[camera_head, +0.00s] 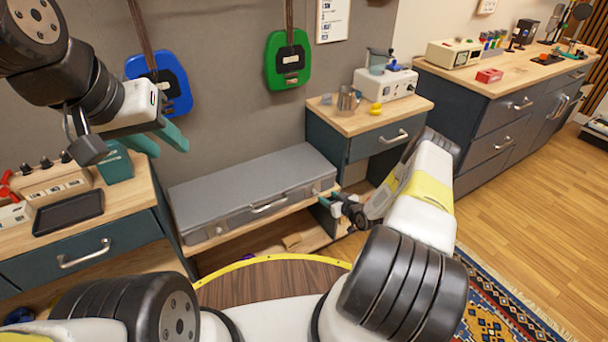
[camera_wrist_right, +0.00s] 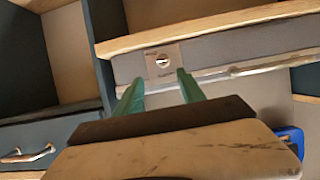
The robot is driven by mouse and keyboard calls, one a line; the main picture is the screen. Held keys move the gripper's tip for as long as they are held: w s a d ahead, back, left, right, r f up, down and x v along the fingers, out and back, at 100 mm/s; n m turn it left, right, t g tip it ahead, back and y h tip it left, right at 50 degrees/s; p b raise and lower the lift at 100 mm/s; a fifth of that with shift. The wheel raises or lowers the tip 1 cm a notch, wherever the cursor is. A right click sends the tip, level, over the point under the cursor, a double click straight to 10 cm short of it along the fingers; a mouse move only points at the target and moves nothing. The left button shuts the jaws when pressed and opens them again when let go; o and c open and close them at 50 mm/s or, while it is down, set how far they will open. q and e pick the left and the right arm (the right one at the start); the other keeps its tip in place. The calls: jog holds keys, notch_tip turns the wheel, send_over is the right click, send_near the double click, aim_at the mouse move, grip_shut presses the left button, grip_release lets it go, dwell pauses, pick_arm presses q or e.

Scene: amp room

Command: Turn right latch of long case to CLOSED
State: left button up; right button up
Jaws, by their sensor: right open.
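The long grey case (camera_head: 250,185) lies shut on the low wooden shelf between two drawer units. Its right latch (camera_head: 316,191) sits at the right end of the front face. In the right wrist view, that latch (camera_wrist_right: 163,62) is a pale square plate with a small round slotted knob; its lettering is too small to read. My right gripper (camera_head: 331,203) is at the case's right front end. In the wrist view its green fingers (camera_wrist_right: 160,84) are apart, one each side of the latch, with nothing between them. My left gripper (camera_head: 168,149) is raised at upper left, open and empty.
The case handle (camera_head: 268,203) is left of the right latch. A drawer unit (camera_head: 370,146) stands close right of my right gripper. Another unit (camera_head: 85,250) stands at the left. A round wood-topped stool or table (camera_head: 270,282) is in front.

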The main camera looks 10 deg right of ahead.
aim_at(316, 194)
jog(key=shift+s+a+f+x, duration=0.1)
jog(key=shift+x, duration=1.25)
jog(key=shift+s+a+f+x, duration=0.1)
jog(key=shift+f+x, duration=0.05)
jog(key=shift+x, duration=1.2)
jog(key=shift+s+a+f+x, duration=0.1)
jog(key=shift+x, duration=1.25)
grip_shut()
